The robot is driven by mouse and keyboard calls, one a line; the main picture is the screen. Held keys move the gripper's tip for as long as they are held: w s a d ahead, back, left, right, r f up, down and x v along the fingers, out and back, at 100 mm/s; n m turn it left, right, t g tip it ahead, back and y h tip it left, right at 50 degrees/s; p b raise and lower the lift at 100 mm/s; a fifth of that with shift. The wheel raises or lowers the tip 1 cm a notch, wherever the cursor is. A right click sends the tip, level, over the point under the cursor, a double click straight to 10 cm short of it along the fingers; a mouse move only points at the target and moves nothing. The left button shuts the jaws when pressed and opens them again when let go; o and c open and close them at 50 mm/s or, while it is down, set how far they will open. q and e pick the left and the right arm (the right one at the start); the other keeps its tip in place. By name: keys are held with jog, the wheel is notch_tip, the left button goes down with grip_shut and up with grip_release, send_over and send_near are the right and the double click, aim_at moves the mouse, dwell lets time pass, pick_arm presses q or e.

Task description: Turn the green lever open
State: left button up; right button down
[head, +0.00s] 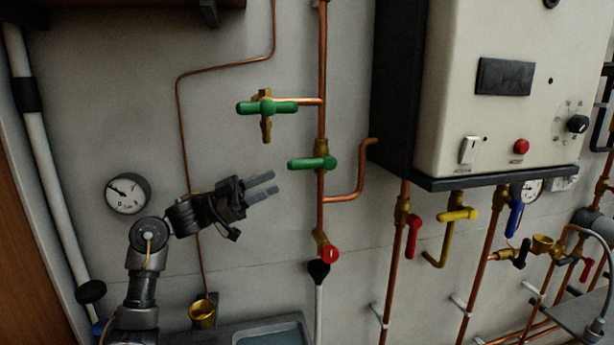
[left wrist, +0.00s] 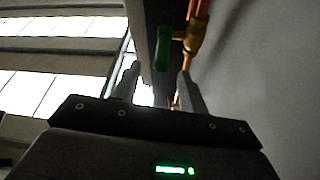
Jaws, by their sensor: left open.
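A green lever (head: 312,163) sits on a brass valve on the vertical copper pipe, lying roughly horizontal across that pipe. My left gripper (head: 274,184) is open and empty, to the left of the lever and slightly below it, with its fingers pointing right. In the left wrist view a green handle (left wrist: 162,48) beside brass and copper fittings shows just beyond the two parted fingers (left wrist: 158,85), apart from them. A second green handle (head: 266,107), a T-shaped one on a brass tap, is above and to the left. My right gripper is not in view.
A white boiler box (head: 500,120) hangs at the right, with red (head: 413,238), yellow (head: 457,214) and blue (head: 515,215) handles below. A red knob (head: 328,254) is lower on the pipe. A gauge (head: 127,193) and thin copper pipe (head: 180,130) are at left.

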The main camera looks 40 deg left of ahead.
aim_at(308, 162)
pick_arm(q)
jog(key=p+x, duration=0.1)
jog(key=x, duration=0.2)
jog(key=p+x, duration=0.2)
jog(key=x, duration=0.1)
jog(key=r+p+x, duration=0.1)
jog(key=p+x, duration=0.1)
jog(key=x, duration=0.2)
jog(key=shift+s+a, duration=0.1)
jog(key=shift+a, duration=0.2)
jog(key=shift+w+d+p, duration=0.35)
jog(key=shift+w+p, duration=0.05)
grip_shut()
